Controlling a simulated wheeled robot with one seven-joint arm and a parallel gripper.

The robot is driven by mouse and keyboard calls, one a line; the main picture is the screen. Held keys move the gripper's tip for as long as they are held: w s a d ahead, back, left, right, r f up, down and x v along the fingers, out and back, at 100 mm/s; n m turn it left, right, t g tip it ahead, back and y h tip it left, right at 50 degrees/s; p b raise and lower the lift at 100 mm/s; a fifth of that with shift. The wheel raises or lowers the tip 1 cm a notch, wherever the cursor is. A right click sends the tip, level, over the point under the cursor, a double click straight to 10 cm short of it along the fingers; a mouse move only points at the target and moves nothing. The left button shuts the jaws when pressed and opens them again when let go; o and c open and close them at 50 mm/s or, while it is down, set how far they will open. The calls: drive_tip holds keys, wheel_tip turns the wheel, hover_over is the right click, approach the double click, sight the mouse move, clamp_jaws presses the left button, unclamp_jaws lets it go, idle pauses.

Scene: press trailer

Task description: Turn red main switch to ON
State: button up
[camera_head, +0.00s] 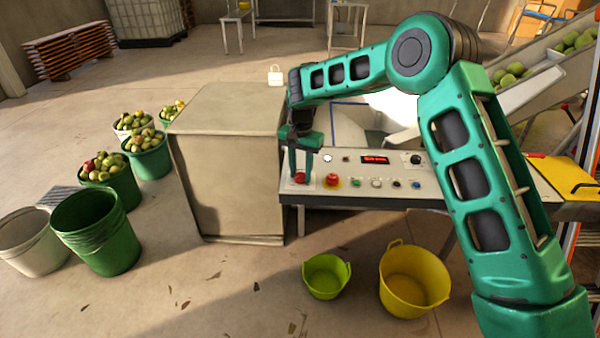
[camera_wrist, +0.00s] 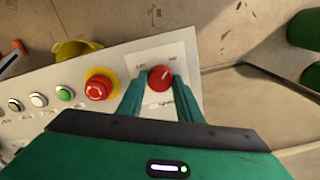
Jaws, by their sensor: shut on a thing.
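The red main switch (camera_wrist: 160,78) is a round red knob on a pale plate at the end of the control panel (camera_head: 340,184). In the head view the switch (camera_head: 299,178) sits at the panel's left end, partly hidden by my fingers. My gripper (camera_wrist: 157,88) points down at the panel and is shut on the red switch, with one green finger on each side of it. In the head view my gripper (camera_head: 300,172) is over the panel's left end. Small labels stand by the knob, too blurred to read surely.
A red emergency stop button (camera_wrist: 98,87) on a yellow ring is beside the switch, then several small buttons. A red display (camera_head: 375,160) and a black knob (camera_head: 416,159) are farther along. A beige cabinet (camera_head: 228,165) stands left of the panel.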

sight(301, 174)
drive_tip(key=shift+w+r, duration=0.15)
drive_tip(key=shift+w, duration=0.05)
idle(0.3)
drive_tip(key=o, duration=1)
drive_tip(key=shift+o, duration=0.2)
drive_tip(key=shift+s, duration=0.1)
wheel_tip(301, 174, up, 11)
drive_tip(key=shift+f, duration=0.2)
